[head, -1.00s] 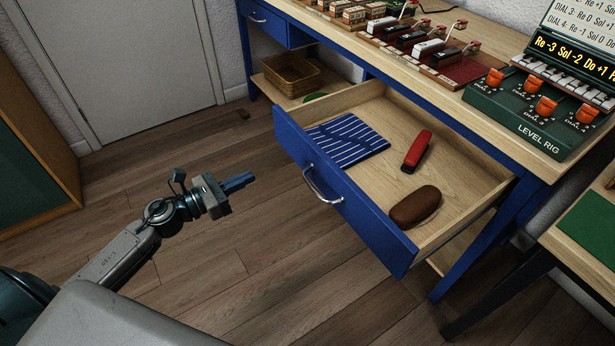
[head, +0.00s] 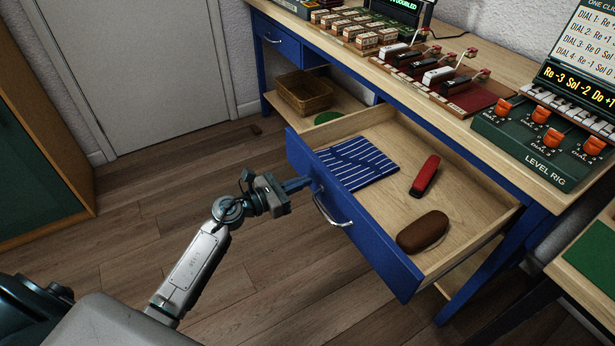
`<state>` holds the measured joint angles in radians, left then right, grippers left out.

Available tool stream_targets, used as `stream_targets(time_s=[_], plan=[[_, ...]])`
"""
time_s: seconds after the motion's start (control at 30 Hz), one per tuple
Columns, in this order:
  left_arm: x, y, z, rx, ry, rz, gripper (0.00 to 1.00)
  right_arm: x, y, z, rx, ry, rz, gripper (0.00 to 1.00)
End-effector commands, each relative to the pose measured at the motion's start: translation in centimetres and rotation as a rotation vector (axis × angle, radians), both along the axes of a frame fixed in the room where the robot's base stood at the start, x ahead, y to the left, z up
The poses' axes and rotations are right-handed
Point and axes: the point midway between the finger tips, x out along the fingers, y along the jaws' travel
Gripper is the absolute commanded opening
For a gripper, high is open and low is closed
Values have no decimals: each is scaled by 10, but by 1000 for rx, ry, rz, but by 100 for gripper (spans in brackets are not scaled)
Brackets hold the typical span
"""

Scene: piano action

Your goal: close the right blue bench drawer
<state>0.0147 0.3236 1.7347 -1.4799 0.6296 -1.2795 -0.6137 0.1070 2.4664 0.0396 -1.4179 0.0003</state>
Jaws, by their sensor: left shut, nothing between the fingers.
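The right blue bench drawer (head: 377,252) is pulled well out from the bench. Its blue front carries a curved metal handle (head: 331,214). Inside lie a blue striped cloth (head: 356,163), a red stapler-like object (head: 424,175) and a brown oval case (head: 422,231). My left gripper (head: 308,181) is shut and empty. Its fingertips are at the drawer front, just above and left of the handle; I cannot tell whether they touch it. My right gripper is not in view.
The blue bench (head: 484,140) holds wooden blocks, a row of levers and the green level rig (head: 545,142). A shelf below holds a wicker basket (head: 304,92). A smaller left drawer (head: 276,36) is shut. The wooden floor before the drawer is clear.

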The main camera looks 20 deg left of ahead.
Motion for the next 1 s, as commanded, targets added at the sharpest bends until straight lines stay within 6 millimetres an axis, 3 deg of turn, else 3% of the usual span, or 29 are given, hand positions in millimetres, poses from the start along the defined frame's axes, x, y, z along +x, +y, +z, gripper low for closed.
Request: stream_targets(time_s=[0.2, 0.77, 1.0], plan=[[15, -12, 0, -1, 1, -1, 0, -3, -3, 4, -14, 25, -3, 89], [21, -16, 0, -1, -1, 0, 0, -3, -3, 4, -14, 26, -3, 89], [43, -34, 1, -3, -2, -1, 0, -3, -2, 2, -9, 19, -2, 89]])
